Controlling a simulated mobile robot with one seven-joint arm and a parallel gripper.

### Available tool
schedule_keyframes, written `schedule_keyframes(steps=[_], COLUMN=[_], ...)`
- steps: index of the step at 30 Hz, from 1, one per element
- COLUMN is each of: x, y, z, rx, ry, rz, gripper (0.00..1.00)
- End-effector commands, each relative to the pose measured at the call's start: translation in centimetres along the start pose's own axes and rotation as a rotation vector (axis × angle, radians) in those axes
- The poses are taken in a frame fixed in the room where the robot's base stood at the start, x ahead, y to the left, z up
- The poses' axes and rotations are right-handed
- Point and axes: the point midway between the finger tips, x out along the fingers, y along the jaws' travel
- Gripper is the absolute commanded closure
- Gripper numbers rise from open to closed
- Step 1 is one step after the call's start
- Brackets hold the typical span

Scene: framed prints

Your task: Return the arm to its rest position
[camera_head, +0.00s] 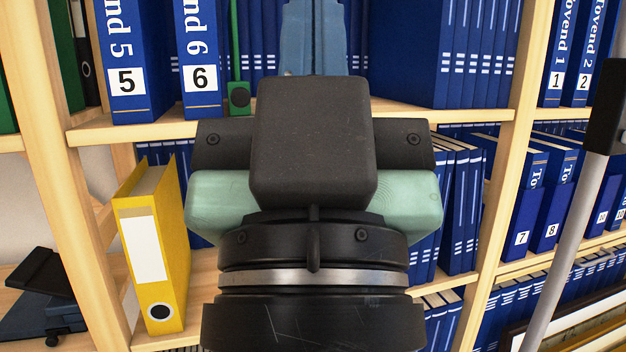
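My gripper (314,140) is in the middle of the view, seen from behind at the end of my arm. Its black body and the round black wrist below it cover much of the shelf. Pale green parts show on both sides of the black body. A grey-blue tapered piece (313,38) rises above it at the top; I cannot tell whether this is part of my gripper or a thing beyond it. The fingertips cannot be made out, so I cannot tell whether it is open or shut. My arm reaches out in front of the wooden shelf (120,130).
A yellow binder (160,245) stands on the lower shelf, left of my wrist. Blue binders numbered 5 (130,60) and 6 (198,60) stand above. Several blue books fill the right side. A grey pole (568,240) with a black top is at the right. Dark objects (40,295) lie lower left.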

Motion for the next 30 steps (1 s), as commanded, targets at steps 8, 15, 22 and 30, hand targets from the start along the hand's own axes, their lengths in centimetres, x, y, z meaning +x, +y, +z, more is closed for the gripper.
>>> schedule_keyframes(steps=[8, 15, 22, 30], x=[7.5, 12.8, 18.0, 22.5], y=[0.0, 0.0, 0.0, 0.0], z=[-6.9, -11.9, -16.7, -20.9], rx=[0.001, 0.001, 0.001, 0.002], ry=[-0.004, -0.005, -0.005, -0.006], rz=[-0.001, -0.001, -0.002, -0.002], gripper=[1.0, 1.0, 1.0, 1.0])
